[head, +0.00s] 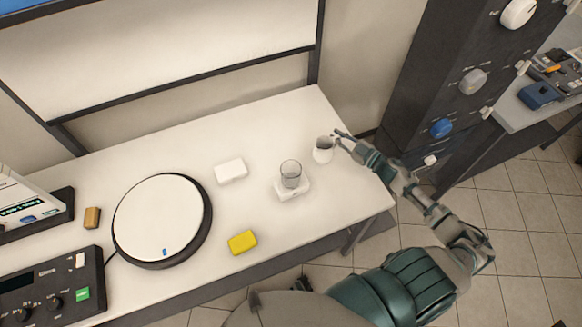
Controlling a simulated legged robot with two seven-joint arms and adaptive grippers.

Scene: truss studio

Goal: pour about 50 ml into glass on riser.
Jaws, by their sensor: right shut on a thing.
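A clear glass (291,174) stands upright on a small white riser (297,191) on the right half of the table. My right gripper (340,140) is shut on a small white jug (322,154) with a dark grey opening. The jug is to the right of the glass and a little farther back, apart from it, and looks about upright. I cannot tell whether it touches the table. What the jug and the glass hold is too small to tell.
The white table (330,205) also carries a white block (231,171), a yellow block (242,242), a brown block (92,218) and a round white turntable (160,215). A control box (55,290) sits front left. A dark panel with knobs (445,80) stands beyond the right end.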

